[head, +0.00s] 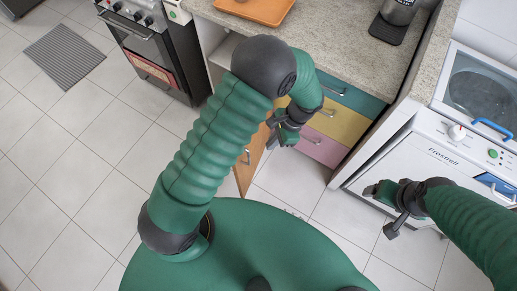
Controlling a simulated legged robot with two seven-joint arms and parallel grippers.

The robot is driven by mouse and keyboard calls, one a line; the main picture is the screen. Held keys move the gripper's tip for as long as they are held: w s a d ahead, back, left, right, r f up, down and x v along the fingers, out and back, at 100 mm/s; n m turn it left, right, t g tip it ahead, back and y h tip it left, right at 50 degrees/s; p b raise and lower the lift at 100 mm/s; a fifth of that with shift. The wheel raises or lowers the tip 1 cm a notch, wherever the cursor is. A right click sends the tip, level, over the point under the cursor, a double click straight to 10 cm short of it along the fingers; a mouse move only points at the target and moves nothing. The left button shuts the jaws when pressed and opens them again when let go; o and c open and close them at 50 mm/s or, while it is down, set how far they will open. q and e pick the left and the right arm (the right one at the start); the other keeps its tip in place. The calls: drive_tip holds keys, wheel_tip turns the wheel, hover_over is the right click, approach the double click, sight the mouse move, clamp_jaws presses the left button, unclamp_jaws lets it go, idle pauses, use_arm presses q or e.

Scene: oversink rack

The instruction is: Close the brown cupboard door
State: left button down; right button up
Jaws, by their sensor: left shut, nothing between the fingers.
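The brown cupboard door (252,158) stands ajar in the head view, swung out from the counter's front with its metal handle (246,157) on the face toward the left. My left gripper (281,129) is shut and empty, just right of the door near its upper part. I cannot tell whether it touches the door. My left arm hides the door's top and part of the cupboard opening. My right gripper (382,210) hangs in front of the white washing machine, well away from the door; its jaw opening is unclear.
Teal, yellow and pink drawers (322,147) stand right of the door, shut. The granite counter (345,55) above carries an orange tray (258,8) and a metal appliance (398,12). An oven (150,45) stands left.

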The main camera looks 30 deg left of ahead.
use_arm(q)
drive_tip(key=s+a+f, duration=0.1)
drive_tip(key=a, duration=0.1)
drive_tip(key=s+a+f, duration=0.1)
drive_tip(key=s+f, duration=0.1)
drive_tip(key=shift+s+a, duration=0.2)
drive_tip(key=shift+a, duration=0.15)
drive_tip(key=shift+a, duration=0.15)
